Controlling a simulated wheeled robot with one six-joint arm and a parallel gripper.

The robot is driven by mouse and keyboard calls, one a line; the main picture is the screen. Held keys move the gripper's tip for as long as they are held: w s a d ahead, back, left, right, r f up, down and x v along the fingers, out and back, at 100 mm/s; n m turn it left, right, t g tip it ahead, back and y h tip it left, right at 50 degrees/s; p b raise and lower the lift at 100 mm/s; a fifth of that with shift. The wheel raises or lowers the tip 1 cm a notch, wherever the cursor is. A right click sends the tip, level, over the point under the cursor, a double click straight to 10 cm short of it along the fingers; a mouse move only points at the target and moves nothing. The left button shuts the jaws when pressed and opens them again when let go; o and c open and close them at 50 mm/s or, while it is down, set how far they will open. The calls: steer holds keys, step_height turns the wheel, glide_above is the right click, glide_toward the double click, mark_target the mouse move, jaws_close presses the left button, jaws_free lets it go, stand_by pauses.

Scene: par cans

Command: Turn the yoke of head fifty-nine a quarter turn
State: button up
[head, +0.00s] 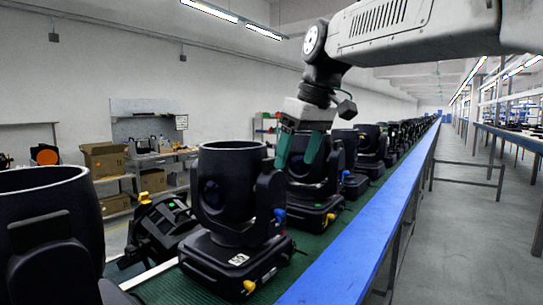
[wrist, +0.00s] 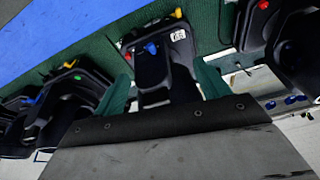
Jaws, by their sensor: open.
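The labelled moving head (head: 230,185) stands upright at front centre. Its base (head: 225,262) carries a white number label (head: 239,260), which looks like 59 but is small. Its dark yoke arm (head: 268,195) has a blue knob (head: 280,214) and faces right. My gripper (head: 298,152) is open and empty, with green fingers pointing down, above and behind this head's right side. In the wrist view, my gripper (wrist: 162,86) has its fingers either side of a dark yoke part (wrist: 152,68) with a blue knob; the label (wrist: 178,35) shows beyond. I cannot tell whether the fingers touch anything.
More heads stand on the green belt (head: 155,290): a large one (head: 45,215) at the near left, a tilted one (head: 158,228) beside it, several behind. A blue rail (head: 375,230) edges the belt. The right aisle (head: 470,230) is clear.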

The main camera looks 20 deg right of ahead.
steer(key=n, duration=0.2)
glide_toward(272, 158)
step_height(272, 158, down, 2)
steer(key=shift+t+y, duration=0.3)
steer(key=shift+t, duration=0.1)
steer(key=x, duration=0.7)
steer(key=shift+f, duration=0.2)
steer(key=c, duration=1.4)
steer(key=shift+s, duration=0.1)
